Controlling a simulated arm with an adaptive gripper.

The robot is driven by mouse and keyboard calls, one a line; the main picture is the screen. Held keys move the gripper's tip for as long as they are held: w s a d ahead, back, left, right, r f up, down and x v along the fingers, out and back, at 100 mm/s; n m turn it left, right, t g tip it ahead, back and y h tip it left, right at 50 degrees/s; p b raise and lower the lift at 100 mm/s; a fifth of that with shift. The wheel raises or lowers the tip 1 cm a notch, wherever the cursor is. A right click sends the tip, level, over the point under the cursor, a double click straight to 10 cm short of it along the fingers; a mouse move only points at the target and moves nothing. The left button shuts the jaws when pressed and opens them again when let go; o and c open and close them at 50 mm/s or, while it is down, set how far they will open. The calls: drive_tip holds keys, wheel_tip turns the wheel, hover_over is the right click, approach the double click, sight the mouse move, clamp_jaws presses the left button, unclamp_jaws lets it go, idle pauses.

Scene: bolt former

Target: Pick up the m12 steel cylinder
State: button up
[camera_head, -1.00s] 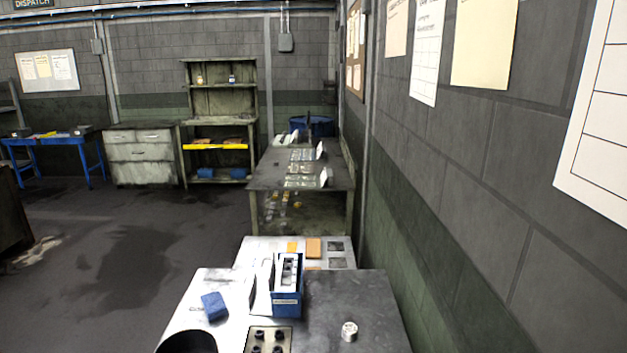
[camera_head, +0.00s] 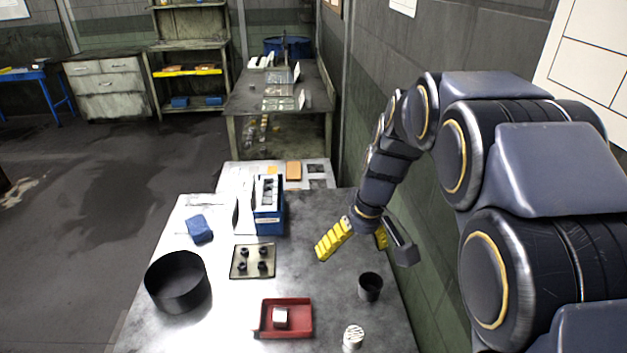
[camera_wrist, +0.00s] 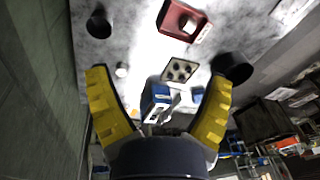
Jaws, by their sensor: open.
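A pale, short cylinder (camera_wrist: 121,70) stands on the table, inward of my left finger's tip in the wrist view; in the head view my gripper seems to hide it. Another silvery cylinder with a patterned top (camera_head: 353,337) stands near the front right of the table in the head view. I cannot tell from markings which is the m12 steel one. My gripper (camera_head: 352,246) is open and empty above the right part of the table, right of the bolt plate. Its two yellow fingers spread wide in the wrist view (camera_wrist: 160,78).
A dark cup (camera_head: 370,287) stands between my gripper and the front cylinder. A red tray (camera_head: 264,338) holds a metal block. A plate with several black pegs (camera_head: 240,273), a black bowl (camera_head: 178,290), a blue bin (camera_head: 268,223) and a blue block (camera_head: 199,229) stand leftward. A wall runs along the right.

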drive_tip(key=w+f+n+t, duration=0.1)
drive_tip(key=w+f, duration=0.5)
drive_tip(key=w, duration=0.2)
drive_tip(key=w+d+f+n+t+y, duration=0.1)
drive_tip(key=w+f, duration=0.6)
drive_tip(key=w, duration=0.1)
drive_tip(key=w+d+f+n+t, duration=0.1)
drive_tip(key=w+f+t, duration=0.1)
drive_tip(key=w+f, duration=0.5)
drive_tip(key=shift+w+d+n+y, duration=0.25)
drive_tip(key=shift+w+n+y, duration=0.15)
drive_tip(key=shift+w, duration=0.65)
drive_tip(key=shift+x, duration=1.25)
drive_tip(key=f, duration=0.3)
drive_tip(key=shift+w+a+f, duration=0.1)
drive_tip(key=shift+a+f, duration=0.25)
drive_tip(key=shift+f, duration=0.05)
drive_tip(key=shift+x, duration=0.9)
drive_tip(key=shift+w+r, duration=0.1)
drive_tip(key=shift+r, duration=0.05)
drive_tip(key=c, duration=1.2)
